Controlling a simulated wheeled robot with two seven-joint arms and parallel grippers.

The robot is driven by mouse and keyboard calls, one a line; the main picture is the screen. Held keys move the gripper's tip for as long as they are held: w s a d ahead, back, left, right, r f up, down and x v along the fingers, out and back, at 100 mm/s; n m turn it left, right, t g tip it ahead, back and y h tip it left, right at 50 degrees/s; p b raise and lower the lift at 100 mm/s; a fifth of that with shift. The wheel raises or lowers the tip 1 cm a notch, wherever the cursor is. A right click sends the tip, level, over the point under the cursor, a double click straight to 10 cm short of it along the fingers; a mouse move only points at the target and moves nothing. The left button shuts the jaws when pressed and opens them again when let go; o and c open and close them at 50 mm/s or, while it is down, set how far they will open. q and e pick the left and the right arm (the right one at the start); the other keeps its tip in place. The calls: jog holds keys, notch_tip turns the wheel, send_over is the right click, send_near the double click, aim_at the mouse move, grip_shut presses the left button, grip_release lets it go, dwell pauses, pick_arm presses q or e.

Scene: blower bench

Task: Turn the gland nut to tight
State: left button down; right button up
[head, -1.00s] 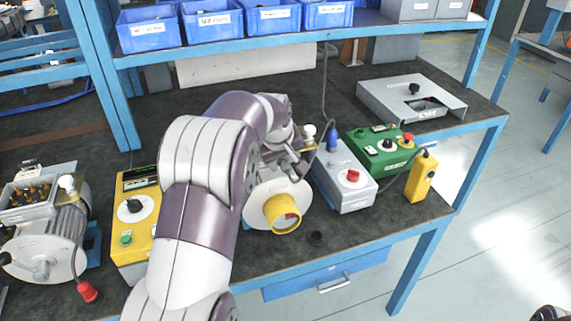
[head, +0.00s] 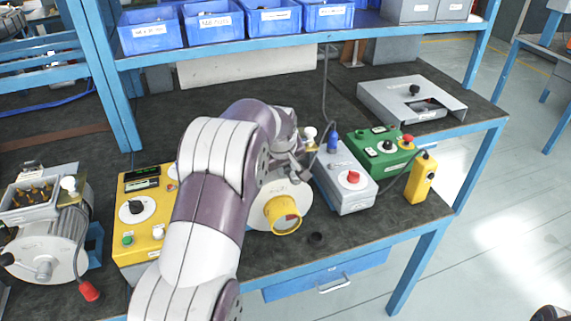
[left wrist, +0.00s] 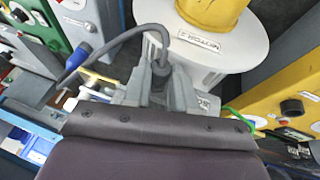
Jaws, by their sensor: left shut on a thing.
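The gland nut (left wrist: 160,72) is a small dark grey piece at the side of a light grey motor (left wrist: 225,50), with a grey cable coming out of it. My left gripper (left wrist: 158,92) has its two fingers on either side of the nut, shut on it. In the head view my left gripper (head: 302,164) is at the back of the motor (head: 292,205), which has a yellow round front. The nut is hidden there by the gripper and arm. The cable ends at a blue plug (left wrist: 82,52). My right gripper is not in view.
A grey box with a red knob (head: 353,178) and a green box (head: 380,150) stand right of the motor. A yellow control box (head: 130,240) stands left, partly behind my arm. Another motor (head: 50,245) is at far left. The bench front right of the motor is mostly clear.

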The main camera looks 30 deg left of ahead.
pick_arm(q)
jog(key=shift+w+d+r+g+y+p, duration=0.1)
jog(key=shift+r+g+y+p, duration=0.2)
jog(key=shift+p, duration=0.45)
jog(key=shift+f+g+p, duration=0.1)
jog(key=shift+g+p, duration=0.2)
jog(key=shift+w+d+f+m+g+y, duration=0.1)
jog(key=shift+w+d+m+g+y, duration=0.15)
jog(key=shift+g+y, duration=0.35)
jog(key=shift+g+y+p, duration=0.4)
jog(key=shift+y+p, duration=0.1)
jog(key=shift+p, duration=0.25)
jog(key=g+y+p, duration=0.1)
jog(key=p, duration=0.3)
jog(key=shift+w+r+m+p, duration=0.1)
jog(key=shift+r+m+p, duration=0.1)
jog(key=shift+m+p, duration=0.15)
jog(key=shift+f+g+p, duration=0.3)
jog(key=shift+p, duration=0.15)
jog(key=c, duration=0.9)
grip_release()
